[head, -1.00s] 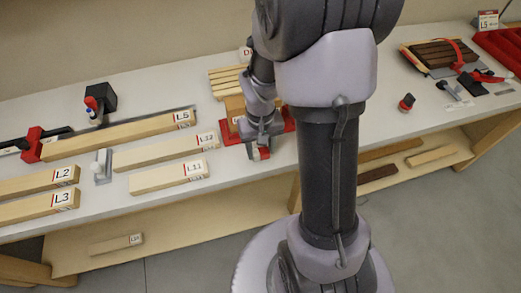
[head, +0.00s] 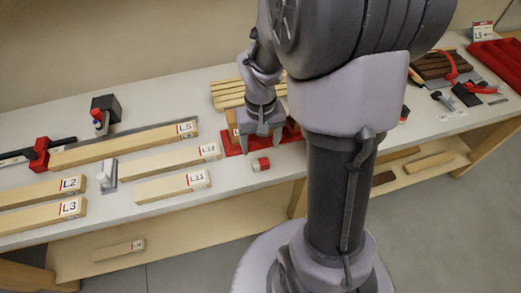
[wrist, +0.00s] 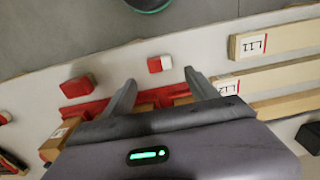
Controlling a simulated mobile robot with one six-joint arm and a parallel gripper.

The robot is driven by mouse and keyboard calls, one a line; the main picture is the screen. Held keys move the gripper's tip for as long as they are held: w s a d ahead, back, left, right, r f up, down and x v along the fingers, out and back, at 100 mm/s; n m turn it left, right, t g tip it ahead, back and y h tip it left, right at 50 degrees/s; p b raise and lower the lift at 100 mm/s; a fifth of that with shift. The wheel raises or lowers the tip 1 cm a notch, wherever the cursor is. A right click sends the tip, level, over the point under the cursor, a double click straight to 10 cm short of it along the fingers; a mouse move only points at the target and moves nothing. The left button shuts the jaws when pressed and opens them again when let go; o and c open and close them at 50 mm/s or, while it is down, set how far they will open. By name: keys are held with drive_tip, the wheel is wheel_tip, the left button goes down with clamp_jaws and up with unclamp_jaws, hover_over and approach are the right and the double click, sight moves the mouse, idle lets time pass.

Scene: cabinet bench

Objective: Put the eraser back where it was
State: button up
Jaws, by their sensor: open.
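The eraser (head: 261,164), a small red and white block, lies on the bench top near the front edge, just in front of a red tray (head: 233,147). In the wrist view the eraser (wrist: 160,64) lies beyond and between my fingertips, with nothing touching it. My gripper (head: 261,143) is open and empty. It hangs above the tray's front side, behind the eraser. In the wrist view both fingers of my gripper (wrist: 160,77) are spread apart. My arm hides the right part of the tray.
Labelled boards L11 (head: 170,187) and L12 (head: 165,161) lie left of the eraser. Slatted wood (head: 237,94) stands behind the tray. A red block (wrist: 77,86) shows in the wrist view. Bare bench top surrounds the eraser, with the front edge close.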

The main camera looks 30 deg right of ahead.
drive_tip(key=s+a+r+t, duration=0.2)
drive_tip(key=a+r, duration=0.4)
drive_tip(key=r, duration=0.6)
drive_tip(key=s+a+r+m+t+y, duration=0.1)
drive_tip(key=s+a+r+t+y, duration=0.1)
drive_tip(key=s+a+r, duration=0.5)
drive_tip(key=shift+s+a+t+p, duration=0.35)
drive_tip(key=shift+s+a+t, duration=0.5)
drive_tip(key=shift+s, duration=0.25)
drive_tip(key=shift+f, duration=0.1)
